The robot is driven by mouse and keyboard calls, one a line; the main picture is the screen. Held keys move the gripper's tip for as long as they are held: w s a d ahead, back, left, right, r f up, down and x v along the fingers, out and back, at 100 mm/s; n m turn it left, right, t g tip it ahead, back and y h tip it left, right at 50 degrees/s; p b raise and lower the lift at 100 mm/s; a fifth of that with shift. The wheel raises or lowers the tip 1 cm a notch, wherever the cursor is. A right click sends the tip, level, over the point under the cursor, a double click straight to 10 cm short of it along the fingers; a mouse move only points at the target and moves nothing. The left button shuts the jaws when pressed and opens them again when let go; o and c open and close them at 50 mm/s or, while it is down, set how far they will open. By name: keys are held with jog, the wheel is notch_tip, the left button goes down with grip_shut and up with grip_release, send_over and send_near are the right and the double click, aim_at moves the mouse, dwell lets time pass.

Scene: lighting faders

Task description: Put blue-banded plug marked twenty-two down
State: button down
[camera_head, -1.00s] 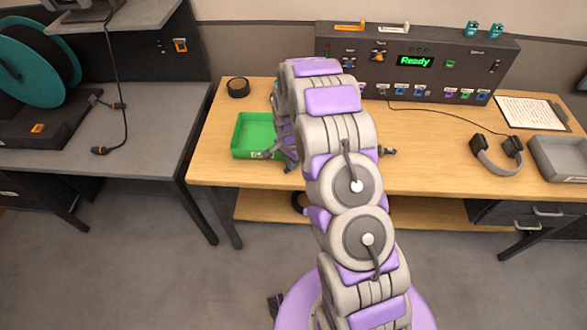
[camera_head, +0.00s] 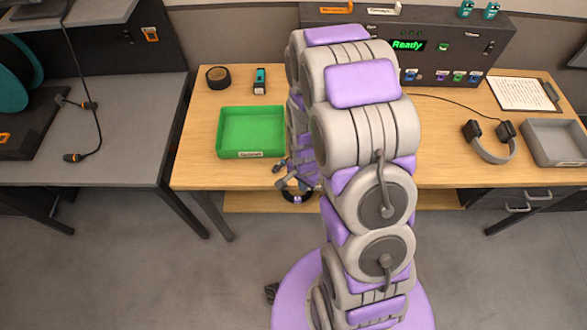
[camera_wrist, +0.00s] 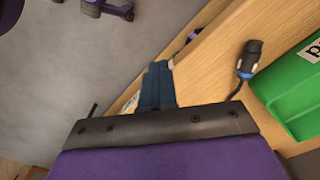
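The blue-banded plug (camera_wrist: 248,62) is black and lies on the wooden table in the wrist view, just left of the green tray (camera_wrist: 290,82). Its marking cannot be read. My gripper (camera_wrist: 157,82) shows its dark fingers close together with nothing visible between them. It is left of the plug and apart from it, by the table's front edge. In the head view my gripper (camera_head: 294,182) is at the front edge, right of the green tray (camera_head: 252,151); my arm hides much of the table behind it.
A black roll (camera_head: 217,77) and a small teal-and-black item (camera_head: 260,80) stand behind the tray. A control panel (camera_head: 465,48) reading "Ready" is at the back. Headphones (camera_head: 492,150), a clipboard (camera_head: 522,94) and a grey tray (camera_head: 555,145) are at right. A dark ring (camera_head: 298,196) shows below the tabletop.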

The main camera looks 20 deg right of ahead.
jog(key=s, duration=0.3)
jog(key=shift+d+r, duration=0.2)
jog(key=shift+r, duration=0.05)
jog(key=shift+d, duration=0.2)
jog(key=shift+c, duration=1.9)
grip_release()
jog(key=shift+a, duration=0.1)
